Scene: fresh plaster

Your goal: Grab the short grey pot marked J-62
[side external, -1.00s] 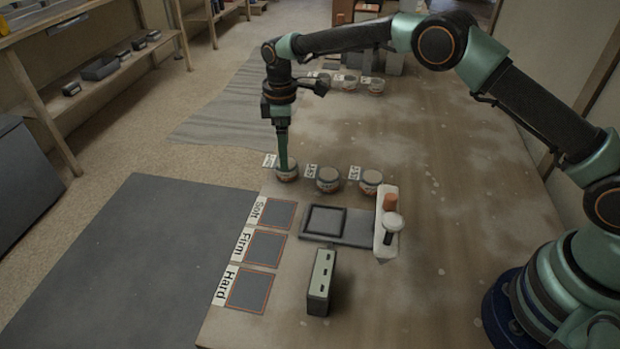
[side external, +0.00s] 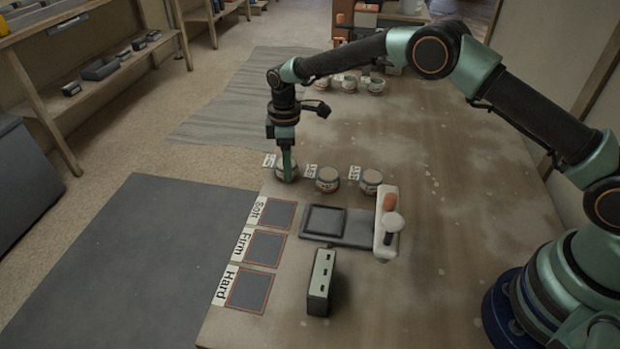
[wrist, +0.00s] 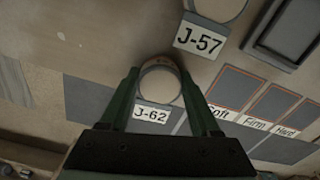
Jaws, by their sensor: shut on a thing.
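The short grey-topped pot (side external: 286,172) stands on the table at the left end of a row of three similar pots. In the wrist view the pot (wrist: 160,84) sits between my two green fingers, with a label reading J-62 (wrist: 151,113) beside it. My gripper (wrist: 160,90) is shut on this pot, one finger on each side. In the side view my gripper (side external: 287,166) points straight down at it and hides part of it. The pot looks upright and still at table level.
Two more pots, the middle one (side external: 327,179) and the right one (side external: 371,181), stand close by. The wrist view shows a J-57 label (wrist: 200,41) near one.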

